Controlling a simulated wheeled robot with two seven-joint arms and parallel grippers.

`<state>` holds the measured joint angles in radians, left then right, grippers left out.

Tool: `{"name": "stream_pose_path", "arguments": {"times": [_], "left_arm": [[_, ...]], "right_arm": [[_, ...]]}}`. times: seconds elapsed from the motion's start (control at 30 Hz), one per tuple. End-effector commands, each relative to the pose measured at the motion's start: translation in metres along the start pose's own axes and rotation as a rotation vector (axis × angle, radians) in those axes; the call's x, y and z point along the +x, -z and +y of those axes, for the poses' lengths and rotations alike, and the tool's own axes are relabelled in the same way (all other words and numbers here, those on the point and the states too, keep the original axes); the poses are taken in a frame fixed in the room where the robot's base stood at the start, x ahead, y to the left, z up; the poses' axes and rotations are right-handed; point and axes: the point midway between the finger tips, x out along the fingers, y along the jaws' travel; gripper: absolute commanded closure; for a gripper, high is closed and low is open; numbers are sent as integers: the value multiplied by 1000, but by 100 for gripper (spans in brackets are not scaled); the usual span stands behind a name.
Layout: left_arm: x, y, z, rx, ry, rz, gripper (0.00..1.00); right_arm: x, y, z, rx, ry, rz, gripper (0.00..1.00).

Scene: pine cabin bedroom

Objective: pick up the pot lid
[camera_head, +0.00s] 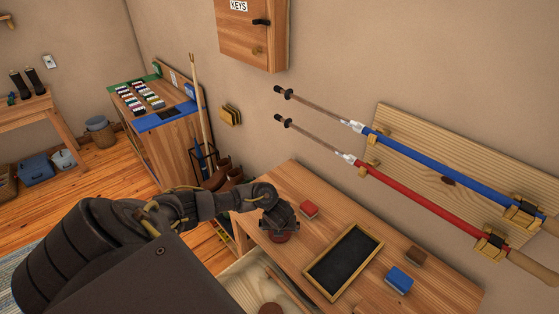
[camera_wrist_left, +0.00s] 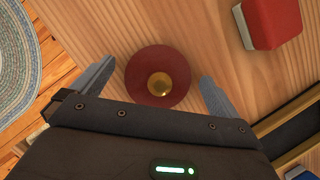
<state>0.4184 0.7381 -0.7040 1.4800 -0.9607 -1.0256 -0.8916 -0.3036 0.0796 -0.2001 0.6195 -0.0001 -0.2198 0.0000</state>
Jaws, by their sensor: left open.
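The pot lid (camera_wrist_left: 158,92) is a dark red disc with a round brass knob (camera_wrist_left: 159,83) in its middle. It lies on the wooden bench top, and in the head view only part of the lid (camera_head: 281,238) shows beneath my left gripper. My left gripper (camera_head: 280,222) is above the lid, pointing down. In the left wrist view its two fingers (camera_wrist_left: 155,85) are spread wide, one on each side of the lid, with nothing between them in grip. I cannot tell how high the fingertips are above the bench. My right gripper is not in view.
A red block (camera_head: 309,209) lies close beside the lid. A framed slate (camera_head: 344,262), a blue block (camera_head: 398,280) and a brown block (camera_head: 415,256) lie further right. Ski poles (camera_head: 420,170) on a wall board hang behind the bench (camera_head: 300,180). An open drawer (camera_head: 245,284) juts out in front.

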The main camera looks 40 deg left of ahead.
Motion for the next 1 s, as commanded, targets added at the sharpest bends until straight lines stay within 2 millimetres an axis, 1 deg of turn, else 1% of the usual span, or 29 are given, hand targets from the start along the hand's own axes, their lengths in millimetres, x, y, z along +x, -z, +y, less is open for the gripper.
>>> {"name": "stream_pose_path", "arguments": {"times": [0.2, 0.23, 0.57, 0.87, 1.0], "left_arm": [[1, 0, 0, -1, 1, -1, 0], [1, 0, 0, -1, 1, -1, 1], [1, 0, 0, -1, 1, -1, 44], [-1, -1, 0, 0, 1, -1, 45], [-10, -5, -1, -2, 2, -1, 45]], "right_arm": [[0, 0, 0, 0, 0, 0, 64], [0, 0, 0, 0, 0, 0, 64], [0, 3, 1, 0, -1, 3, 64], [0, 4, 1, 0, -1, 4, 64], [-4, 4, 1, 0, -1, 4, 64]]}}
